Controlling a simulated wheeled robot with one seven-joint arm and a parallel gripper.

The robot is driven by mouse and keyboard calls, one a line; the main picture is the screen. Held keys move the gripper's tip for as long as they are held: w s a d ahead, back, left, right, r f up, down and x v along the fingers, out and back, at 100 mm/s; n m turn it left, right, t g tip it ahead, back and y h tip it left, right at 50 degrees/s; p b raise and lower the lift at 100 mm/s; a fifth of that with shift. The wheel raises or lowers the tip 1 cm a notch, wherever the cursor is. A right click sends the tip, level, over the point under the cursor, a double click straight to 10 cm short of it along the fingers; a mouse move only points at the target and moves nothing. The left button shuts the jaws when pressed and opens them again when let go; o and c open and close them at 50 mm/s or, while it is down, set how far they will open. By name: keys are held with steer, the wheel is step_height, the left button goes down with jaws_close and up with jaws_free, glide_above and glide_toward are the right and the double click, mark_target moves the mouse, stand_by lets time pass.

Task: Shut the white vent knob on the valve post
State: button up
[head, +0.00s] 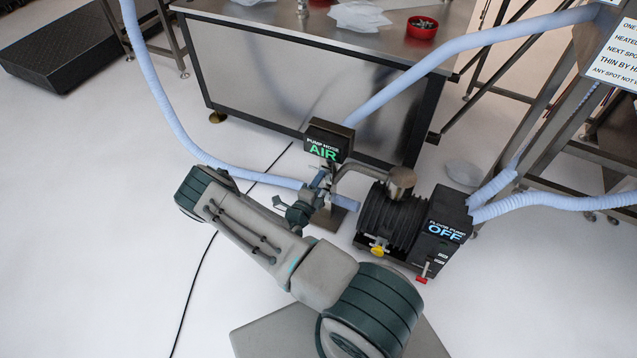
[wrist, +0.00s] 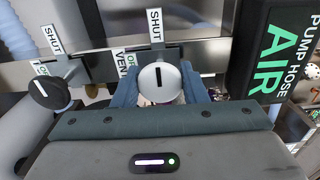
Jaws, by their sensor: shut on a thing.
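The white vent knob (wrist: 159,84) is a round knob with a dark pointer line, in the middle of the wrist view. Its line stands upright, toward the SHUT label (wrist: 155,25) above it; a partly hidden VENT label shows to its left. My gripper (wrist: 160,92) is around the knob, with a blue-grey finger on each side, shut on it. In the head view my gripper (head: 302,212) is at the valve post (head: 328,215), under the display reading PUMP HOSE AIR (head: 326,146). The knob itself is hidden there.
A black knob (wrist: 50,92) with its own SHUT label sits left of the white one. The floor pump (head: 405,225), marked OFF, stands right of the post. Pale blue hoses (head: 165,105) run to the post. A steel table (head: 290,85) stands behind. The left floor is mostly clear.

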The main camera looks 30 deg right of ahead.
steer(key=o, duration=1)
steer(key=p+v, duration=0.3)
steer(key=v, duration=1.1)
steer(key=shift+d, duration=0.1)
